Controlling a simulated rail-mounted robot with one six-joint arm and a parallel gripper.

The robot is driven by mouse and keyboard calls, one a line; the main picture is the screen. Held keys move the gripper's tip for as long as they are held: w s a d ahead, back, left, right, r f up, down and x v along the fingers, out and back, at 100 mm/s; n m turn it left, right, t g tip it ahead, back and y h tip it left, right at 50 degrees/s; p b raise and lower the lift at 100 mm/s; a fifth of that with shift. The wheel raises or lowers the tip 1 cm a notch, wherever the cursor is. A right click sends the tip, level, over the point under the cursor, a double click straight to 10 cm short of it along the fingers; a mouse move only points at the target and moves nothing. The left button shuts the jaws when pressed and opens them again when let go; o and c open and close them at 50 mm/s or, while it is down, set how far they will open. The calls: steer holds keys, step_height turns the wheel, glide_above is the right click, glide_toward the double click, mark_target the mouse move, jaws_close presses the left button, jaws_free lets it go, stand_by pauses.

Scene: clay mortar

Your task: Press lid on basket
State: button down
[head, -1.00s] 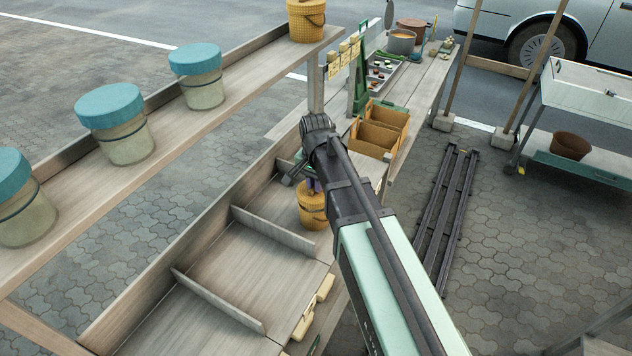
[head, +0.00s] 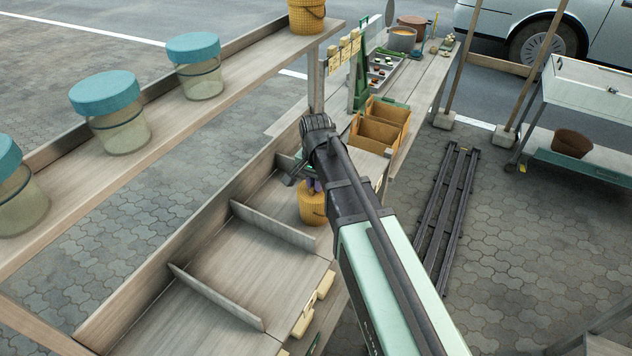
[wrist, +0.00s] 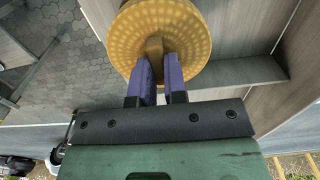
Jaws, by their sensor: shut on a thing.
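A yellow woven basket (head: 314,208) stands upright in a far compartment of the wooden bench, partly hidden by my arm in the head view. In the wrist view a round yellow lid (wrist: 188,28) with a perforated pattern fills the top middle. My gripper (wrist: 159,57) has purple fingers shut on the lid's knob (wrist: 154,47). In the head view my gripper (head: 313,186) points down right over the basket's top. The lid hides the basket in the wrist view, so I cannot tell whether it is fully seated.
Wooden dividers (head: 272,226) split the bench into compartments; the nearer ones are empty. An upper shelf (head: 165,132) holds teal-lidded jars (head: 120,125) and another yellow basket (head: 306,16). An orange-brown crate (head: 380,128) stands on the farther table.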

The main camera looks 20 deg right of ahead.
steer(key=shift+f+b, duration=0.45)
stand_by(1.0)
steer(key=c, duration=0.6)
jaws_free()
step_height(320, 180, up, 6)
steer(key=p, duration=0.6)
steer(key=shift+r, duration=0.1)
jaws_close()
stand_by(0.4)
stand_by(0.7)
